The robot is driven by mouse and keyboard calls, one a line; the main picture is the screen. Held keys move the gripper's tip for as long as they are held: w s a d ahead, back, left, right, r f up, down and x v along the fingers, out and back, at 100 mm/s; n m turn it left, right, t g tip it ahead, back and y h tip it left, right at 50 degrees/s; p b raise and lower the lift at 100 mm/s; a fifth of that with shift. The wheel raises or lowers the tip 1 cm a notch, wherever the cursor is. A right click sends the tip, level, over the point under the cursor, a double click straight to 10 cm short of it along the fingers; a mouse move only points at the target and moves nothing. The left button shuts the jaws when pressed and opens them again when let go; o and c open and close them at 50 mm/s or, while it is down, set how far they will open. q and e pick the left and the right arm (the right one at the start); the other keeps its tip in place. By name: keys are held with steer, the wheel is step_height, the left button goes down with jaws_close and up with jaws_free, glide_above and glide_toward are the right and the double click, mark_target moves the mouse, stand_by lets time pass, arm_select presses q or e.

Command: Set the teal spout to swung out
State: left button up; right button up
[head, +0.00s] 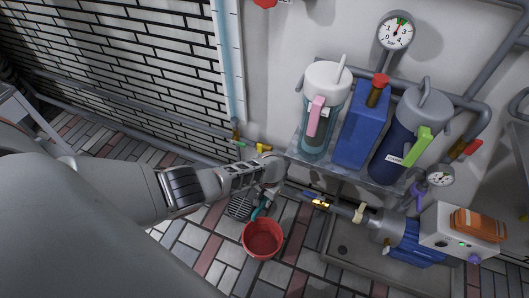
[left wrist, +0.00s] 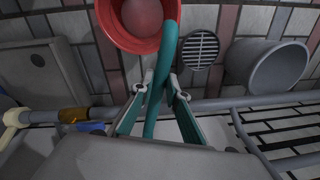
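The teal spout (head: 262,208) shows just beyond my left gripper in the head view. In the left wrist view the curved teal spout (left wrist: 169,45) runs up between the fingers and past the right rim of the red bucket (left wrist: 119,35). My left gripper (left wrist: 161,84) has its two fingers close on either side of the spout and appears shut on it. In the head view my left gripper (head: 270,188) is low by the wall, and the arm hides the spout's mount. The red bucket (head: 263,254) stands on the floor below the spout. My right gripper is not in view.
A floor drain grate (head: 239,207) lies beside the bucket. Filter canisters (head: 322,110) and a blue box (head: 363,125) stand on a wall shelf. A pipe with a blue pump (head: 397,238) runs above a grey tray (head: 345,262) at right. A grey bucket (left wrist: 275,68) shows in the wrist view.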

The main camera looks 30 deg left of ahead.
arm_select(q)
steer(key=o, duration=0.3)
steer(key=shift+s+f, duration=0.15)
steer(key=shift+r, duration=0.2)
steer(key=shift+d+r, duration=0.1)
steer(key=shift+r, duration=0.4)
steer(key=r, duration=1)
steer(key=shift+d+r, duration=0.35)
